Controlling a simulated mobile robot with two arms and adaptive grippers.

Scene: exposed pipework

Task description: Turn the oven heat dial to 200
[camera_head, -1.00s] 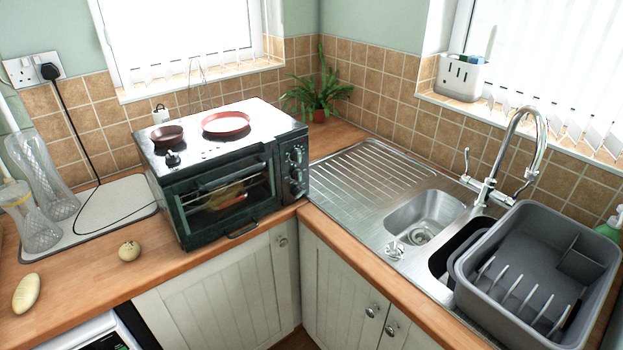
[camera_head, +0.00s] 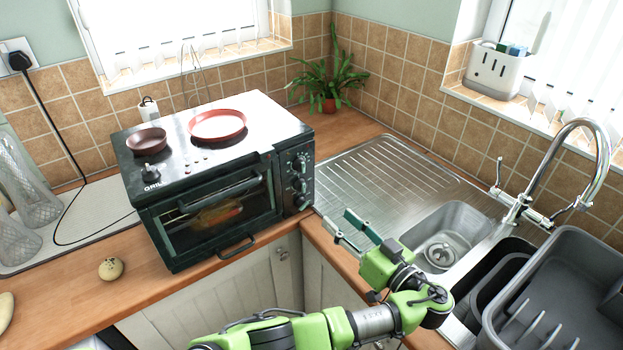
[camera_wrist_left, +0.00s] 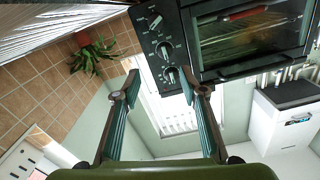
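The black countertop oven (camera_head: 212,222) stands on the wooden counter, its glass door shut. Its control panel at the right of the front carries several dark dials (camera_head: 300,185); their markings are too small to read. In the left wrist view the dials (camera_wrist_left: 164,49) show beyond the fingertips, beside the oven door (camera_wrist_left: 250,38). My left gripper (camera_head: 346,226) is in front and to the right of the panel, over the counter edge near the sink. Its two fingers are spread with nothing between them, apart from the dials, as the left wrist view also shows (camera_wrist_left: 158,76). My right gripper is out of view.
The steel sink (camera_head: 385,170), tap (camera_head: 590,150) and grey dish rack (camera_head: 560,290) are to the right. A potted plant (camera_head: 330,82) stands behind. A small round object (camera_head: 110,268) lies left on the counter.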

